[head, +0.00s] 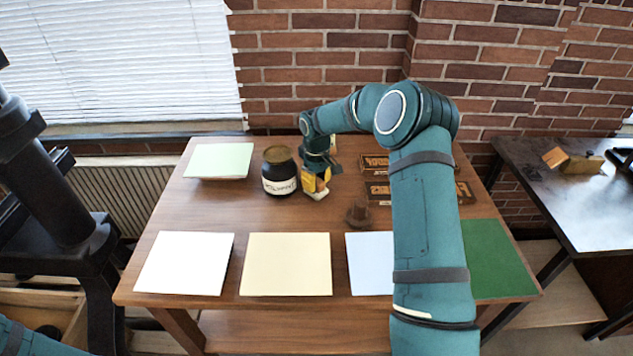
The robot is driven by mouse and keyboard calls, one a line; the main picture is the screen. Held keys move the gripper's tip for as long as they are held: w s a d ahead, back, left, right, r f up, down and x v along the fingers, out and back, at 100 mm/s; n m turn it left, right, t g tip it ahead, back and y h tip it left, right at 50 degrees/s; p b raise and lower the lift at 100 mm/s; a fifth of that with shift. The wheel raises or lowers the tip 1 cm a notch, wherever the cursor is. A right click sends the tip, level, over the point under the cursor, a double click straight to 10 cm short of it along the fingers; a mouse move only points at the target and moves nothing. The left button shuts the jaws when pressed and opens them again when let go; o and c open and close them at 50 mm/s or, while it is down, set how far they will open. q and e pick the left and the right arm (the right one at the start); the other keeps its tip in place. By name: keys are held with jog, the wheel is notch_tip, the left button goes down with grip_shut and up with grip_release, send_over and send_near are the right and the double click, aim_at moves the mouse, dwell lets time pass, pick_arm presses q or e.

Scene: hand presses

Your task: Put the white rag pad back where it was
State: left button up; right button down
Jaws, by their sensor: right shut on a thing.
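My right gripper (316,180) reaches over the middle of the wooden table, just right of the dark labelled jar. It points down and is shut on a small pale piece that looks like the white rag pad (319,194). The pad shows just below the yellow-orange part at the fingertips and is partly hidden by them. I cannot tell whether the pad touches the table. My left gripper is out of view; only a bit of my left arm shows at the bottom left corner.
The dark jar (279,172) stands close left of the right gripper. A small brown object (358,213) and dark lettered blocks (375,163) lie to its right. White (185,263), cream (285,264), blue (368,263) and green (497,258) sheets line the front; a pale green stack (218,160) lies behind.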

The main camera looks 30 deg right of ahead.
jog(key=shift+f, duration=0.15)
jog(key=c, duration=0.8)
grip_release()
notch_tip(320, 180, up, 12)
jog(key=shift+r+p, duration=0.2)
jog(key=shift+p, duration=0.65)
